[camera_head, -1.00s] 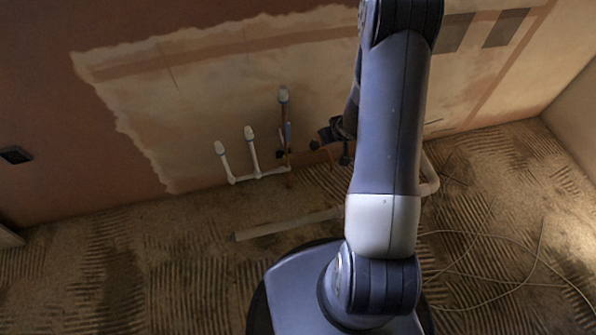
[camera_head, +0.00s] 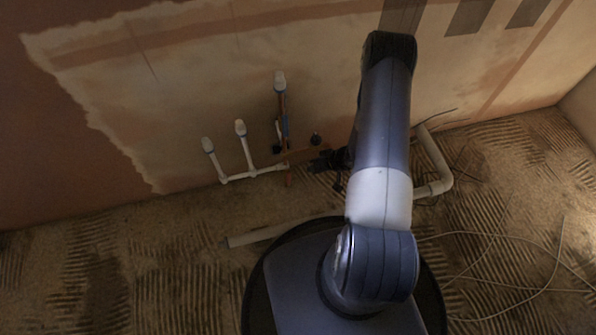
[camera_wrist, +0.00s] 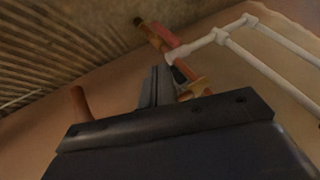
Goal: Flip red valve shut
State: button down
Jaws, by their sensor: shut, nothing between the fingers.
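The red valve handle (camera_wrist: 163,35) shows in the wrist view as a short red bar beside the copper pipework, near the joint with the white pipes. My gripper (camera_wrist: 155,75) is shut and empty, its fingertips just below the handle in that picture, seemingly apart from it. In the head view my gripper (camera_head: 328,160) is a dark shape low by the wall, right of the copper pipe (camera_head: 287,165). The red handle is hard to make out there. A blue part (camera_head: 285,130) shows on the upright pipe.
White pipes (camera_head: 246,150) with capped ends stand left of the copper pipe. A loose pale pipe (camera_head: 262,235) lies on the ridged floor before my base. A bent white pipe (camera_head: 436,165) and cables lie to the right. A copper stub (camera_wrist: 80,103) shows left of my fingers.

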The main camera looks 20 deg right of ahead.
aim_at(288, 176)
jog(key=b+x, duration=0.4)
jog(key=x, duration=0.6)
jog(key=shift+r, duration=0.1)
dwell(0.4)
jog(key=shift+a+h, duration=0.25)
jog(key=shift+h, duration=0.15)
